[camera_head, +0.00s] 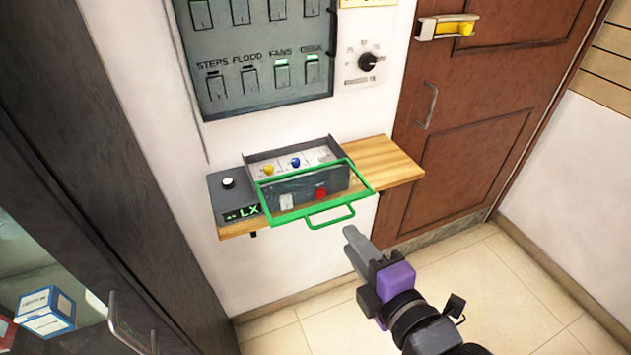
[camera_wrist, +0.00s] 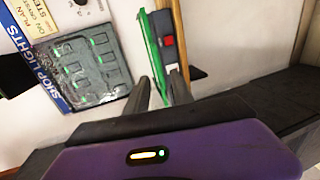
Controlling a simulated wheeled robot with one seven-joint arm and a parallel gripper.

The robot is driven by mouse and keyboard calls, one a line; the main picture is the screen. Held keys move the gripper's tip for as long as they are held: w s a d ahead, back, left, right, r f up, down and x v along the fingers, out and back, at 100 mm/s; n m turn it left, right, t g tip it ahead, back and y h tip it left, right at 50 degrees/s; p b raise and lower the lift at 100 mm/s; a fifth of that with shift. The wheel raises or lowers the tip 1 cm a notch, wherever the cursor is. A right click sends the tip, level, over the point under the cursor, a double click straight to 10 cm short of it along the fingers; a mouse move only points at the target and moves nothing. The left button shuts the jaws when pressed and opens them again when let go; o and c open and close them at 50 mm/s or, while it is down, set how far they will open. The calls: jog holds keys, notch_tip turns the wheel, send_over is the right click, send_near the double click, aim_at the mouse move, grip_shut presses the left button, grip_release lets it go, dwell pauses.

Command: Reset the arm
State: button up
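My gripper (camera_head: 352,240), with a purple body, is at the end of my arm in the lower middle of the head view. It is in front of and below the small wooden shelf, apart from it. In the wrist view the two grey fingers (camera_wrist: 165,90) stand a little apart, and I see nothing held between them. The green frame with a handle (camera_head: 330,215) at the front of the control box shows beyond the fingertips.
The wooden shelf (camera_head: 385,160) carries the control box (camera_head: 300,190) with knobs and a red switch. A switch panel (camera_head: 262,95) and a dial (camera_head: 367,62) are on the wall above. A brown door (camera_head: 480,130) stands right, a dark cabinet (camera_head: 90,150) left. Tiled floor (camera_head: 500,290) lies below.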

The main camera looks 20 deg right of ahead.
jog(key=s+f+m, duration=0.3)
jog(key=s+m, duration=0.6)
jog(key=s, duration=0.4)
jog(key=s+f+m, duration=0.3)
jog(key=s+m, duration=0.6)
jog(key=s, duration=0.5)
jog(key=shift+a+g, duration=0.15)
jog(key=shift+g, duration=0.25)
dwell(1.3)
